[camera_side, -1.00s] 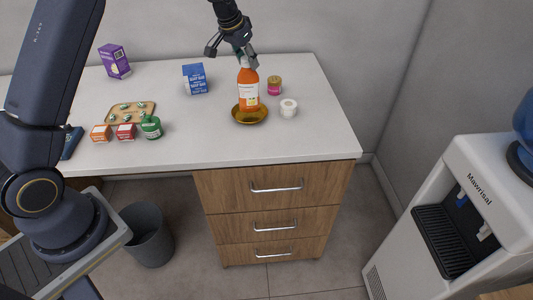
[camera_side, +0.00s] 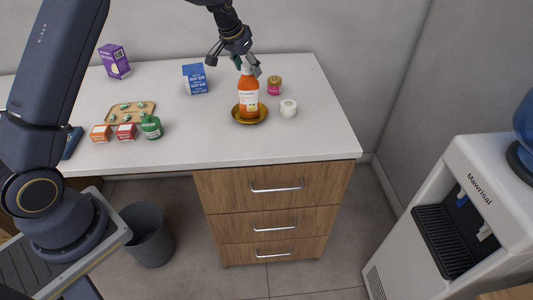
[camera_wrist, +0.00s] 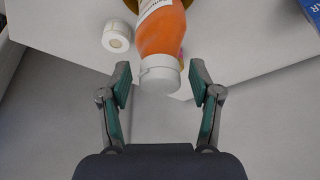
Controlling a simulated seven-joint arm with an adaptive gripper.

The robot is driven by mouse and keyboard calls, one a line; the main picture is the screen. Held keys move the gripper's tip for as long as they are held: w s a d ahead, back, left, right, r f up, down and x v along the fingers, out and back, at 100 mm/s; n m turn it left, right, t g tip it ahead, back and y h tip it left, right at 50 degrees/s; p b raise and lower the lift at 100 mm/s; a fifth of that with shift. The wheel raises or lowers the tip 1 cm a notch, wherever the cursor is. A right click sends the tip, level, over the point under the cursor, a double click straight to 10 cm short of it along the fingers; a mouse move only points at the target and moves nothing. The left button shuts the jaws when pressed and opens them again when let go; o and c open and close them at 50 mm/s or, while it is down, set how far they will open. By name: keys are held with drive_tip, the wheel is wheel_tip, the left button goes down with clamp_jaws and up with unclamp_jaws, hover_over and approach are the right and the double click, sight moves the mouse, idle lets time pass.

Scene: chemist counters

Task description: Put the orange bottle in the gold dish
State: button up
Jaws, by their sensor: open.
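The orange bottle (camera_side: 248,95) with a white cap stands upright in the gold dish (camera_side: 262,116) on the white counter. In the wrist view the bottle (camera_wrist: 162,30) points its white cap toward my gripper, and a sliver of the gold dish (camera_wrist: 131,4) shows at the top edge. My gripper (camera_side: 235,64) is open just above and behind the bottle. In the wrist view the open fingers (camera_wrist: 160,82) lie either side of the cap, apart from it.
A white tape roll (camera_side: 288,108) and a pink jar with a gold lid (camera_side: 274,86) stand close right of the dish. A blue box (camera_side: 195,79), a purple box (camera_side: 115,61), a tray (camera_side: 145,107) and small red, orange and green containers stand left. Counter before the dish is clear.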

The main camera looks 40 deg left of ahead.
drive_tip(key=s+d+r, duration=0.3)
drive_tip(key=s+r, duration=0.8)
drive_tip(key=r, duration=0.4)
drive_tip(key=s+d+f, duration=0.1)
drive_tip(key=s+d, duration=0.2)
drive_tip(key=s, duration=1)
drive_tip(key=s+d+f+t, duration=0.1)
drive_tip(key=s+d, duration=0.2)
drive_tip(key=s, duration=1)
drive_tip(key=shift+s+f, duration=0.3)
drive_tip(key=shift+o, duration=0.2)
drive_tip(key=shift+d, duration=0.1)
